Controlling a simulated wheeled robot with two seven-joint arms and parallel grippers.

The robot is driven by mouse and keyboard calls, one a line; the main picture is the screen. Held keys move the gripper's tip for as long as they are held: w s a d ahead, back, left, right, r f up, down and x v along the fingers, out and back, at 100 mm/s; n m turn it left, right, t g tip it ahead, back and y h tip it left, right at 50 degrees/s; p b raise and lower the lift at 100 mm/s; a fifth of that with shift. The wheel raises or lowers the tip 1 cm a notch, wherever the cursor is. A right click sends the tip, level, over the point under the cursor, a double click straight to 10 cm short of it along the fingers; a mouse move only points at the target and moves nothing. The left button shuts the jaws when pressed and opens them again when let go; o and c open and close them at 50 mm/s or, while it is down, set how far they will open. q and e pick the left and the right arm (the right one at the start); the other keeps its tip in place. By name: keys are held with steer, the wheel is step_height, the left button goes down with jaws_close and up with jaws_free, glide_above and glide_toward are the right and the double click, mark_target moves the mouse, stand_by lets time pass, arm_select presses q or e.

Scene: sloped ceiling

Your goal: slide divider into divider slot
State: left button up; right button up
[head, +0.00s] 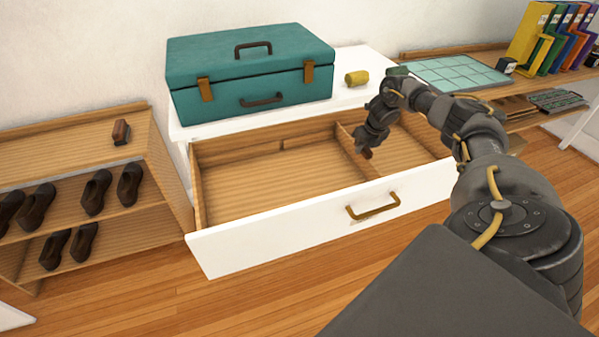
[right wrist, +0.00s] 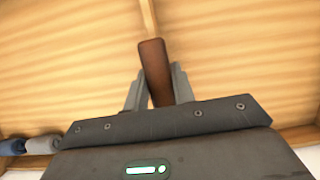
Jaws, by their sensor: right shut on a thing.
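The divider (head: 352,142) is a thin light-wood panel running front to back inside the open drawer (head: 265,185), right of its middle. In the right wrist view its top edge (right wrist: 148,18) shows as a narrow pale strip. My right gripper (head: 366,150) is at the divider, low over the drawer. In the right wrist view its fingers (right wrist: 158,92) are shut on a dark brown piece (right wrist: 154,62), in line with the strip. I cannot tell whether this piece belongs to the divider. A small upright mark, perhaps a slot (head: 282,145), shows on the drawer's back wall. My left gripper is out of view.
A teal case (head: 250,80) and a yellow roll (head: 357,78) sit on the white top behind the drawer. A shoe rack (head: 75,130) stands at left, and a desk with binders (head: 530,35) at right. The drawer's left part looks empty. Blue-grey rolls (right wrist: 42,145) show in the wrist view.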

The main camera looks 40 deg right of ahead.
steer(key=shift+f, duration=0.1)
stand_by(0.3)
steer(key=o, duration=0.9)
steer(key=v, duration=1.1)
steer(key=shift+f, duration=0.1)
